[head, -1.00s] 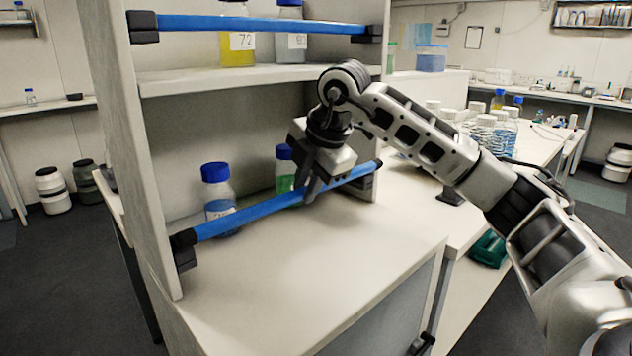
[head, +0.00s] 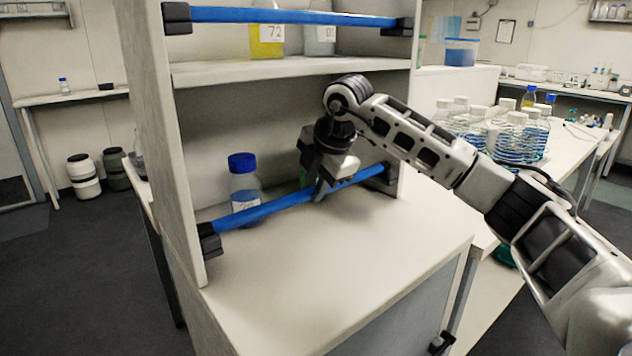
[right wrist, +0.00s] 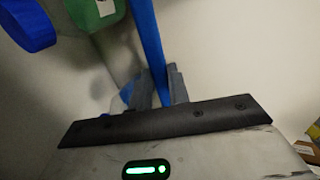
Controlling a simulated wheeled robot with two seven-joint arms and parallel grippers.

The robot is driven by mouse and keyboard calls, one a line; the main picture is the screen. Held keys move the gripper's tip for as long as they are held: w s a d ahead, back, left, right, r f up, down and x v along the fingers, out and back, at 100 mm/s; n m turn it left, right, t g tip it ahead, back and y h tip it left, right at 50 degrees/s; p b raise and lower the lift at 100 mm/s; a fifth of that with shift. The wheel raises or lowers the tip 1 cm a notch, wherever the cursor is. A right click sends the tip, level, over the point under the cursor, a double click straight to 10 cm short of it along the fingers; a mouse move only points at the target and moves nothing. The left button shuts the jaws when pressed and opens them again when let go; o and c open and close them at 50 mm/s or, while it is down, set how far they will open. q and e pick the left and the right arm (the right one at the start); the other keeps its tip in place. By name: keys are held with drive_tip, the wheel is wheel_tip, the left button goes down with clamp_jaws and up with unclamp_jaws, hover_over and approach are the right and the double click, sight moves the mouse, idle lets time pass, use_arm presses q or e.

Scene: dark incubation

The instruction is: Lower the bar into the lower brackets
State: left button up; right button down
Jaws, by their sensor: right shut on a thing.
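The lower blue bar (head: 275,206) lies across the front of the lower shelf bay, close above the worktop. Its left end is at the black left lower bracket (head: 209,243), and its right end is at the black right lower bracket (head: 384,179). I cannot tell whether either end is fully seated. My right gripper (head: 319,191) is shut on the bar, right of its middle. In the right wrist view the bar (right wrist: 148,45) runs between the fingers (right wrist: 168,88). My left gripper is not in view.
A blue-capped bottle (head: 243,185) stands behind the bar, and a green one (right wrist: 95,8) is close to the gripper. An upper blue bar (head: 290,16) fronts the shelf (head: 290,70) above my wrist. The worktop (head: 340,260) in front is clear.

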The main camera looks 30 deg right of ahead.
drive_tip(key=shift+f, duration=0.3)
drive_tip(key=c, duration=1.3)
unclamp_jaws()
drive_tip(key=shift+o, duration=0.2)
drive_tip(key=shift+r, duration=0.1)
drive_tip(key=v, duration=1.5)
drive_tip(key=shift+s+r, duration=0.25)
drive_tip(key=shift+r, duration=0.1)
